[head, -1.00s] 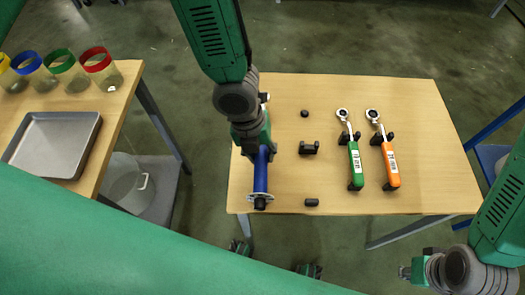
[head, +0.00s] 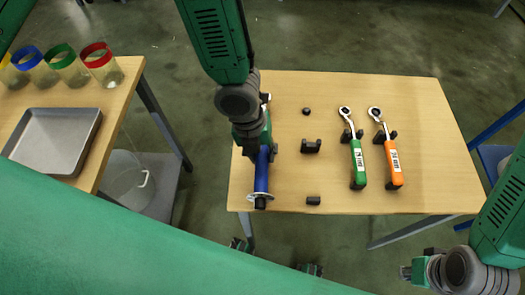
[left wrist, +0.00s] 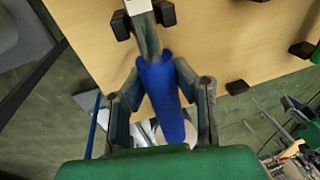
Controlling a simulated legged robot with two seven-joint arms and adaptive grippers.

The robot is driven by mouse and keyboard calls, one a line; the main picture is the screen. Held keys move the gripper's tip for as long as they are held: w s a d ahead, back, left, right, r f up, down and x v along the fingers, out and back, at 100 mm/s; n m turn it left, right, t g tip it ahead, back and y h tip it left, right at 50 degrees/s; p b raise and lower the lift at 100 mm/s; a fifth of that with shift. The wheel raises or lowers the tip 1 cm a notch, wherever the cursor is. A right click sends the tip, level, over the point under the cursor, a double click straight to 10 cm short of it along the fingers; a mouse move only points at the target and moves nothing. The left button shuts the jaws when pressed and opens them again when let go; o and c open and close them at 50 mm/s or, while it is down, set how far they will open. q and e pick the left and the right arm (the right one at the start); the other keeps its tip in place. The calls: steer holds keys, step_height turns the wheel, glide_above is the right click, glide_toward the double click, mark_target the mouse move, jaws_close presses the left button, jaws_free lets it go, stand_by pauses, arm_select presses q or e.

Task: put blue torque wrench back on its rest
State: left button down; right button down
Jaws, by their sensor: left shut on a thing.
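The blue torque wrench (head: 262,180) is held in my left gripper (head: 265,150) over the left side of the wooden table. In the left wrist view, the fingers of my left gripper (left wrist: 165,105) close on both sides of the blue handle (left wrist: 160,85). The wrench's silver shaft shows between two black blocks of a rest (left wrist: 167,13); the gap in height is unclear. In the head view, an empty black rest (head: 311,146) lies right of the wrench, whose head is hidden by my arm. My right gripper (head: 405,272) is off the table's front right; its fingers are unclear.
A green wrench (head: 357,165) and an orange wrench (head: 393,165) lie on rests to the right. Small black pieces (head: 306,111) and (head: 313,201) sit in line with the empty rest. A side table at left holds a metal tray (head: 52,140) and several jars.

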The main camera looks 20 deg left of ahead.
arm_select(q)
steer(key=shift+f+b, duration=0.5)
steer(key=shift+f, duration=0.2)
steer(key=c, duration=1.2)
jaws_free()
steer(key=shift+r, duration=0.1)
steer(key=v, duration=1.1)
steer(key=shift+r, duration=0.3)
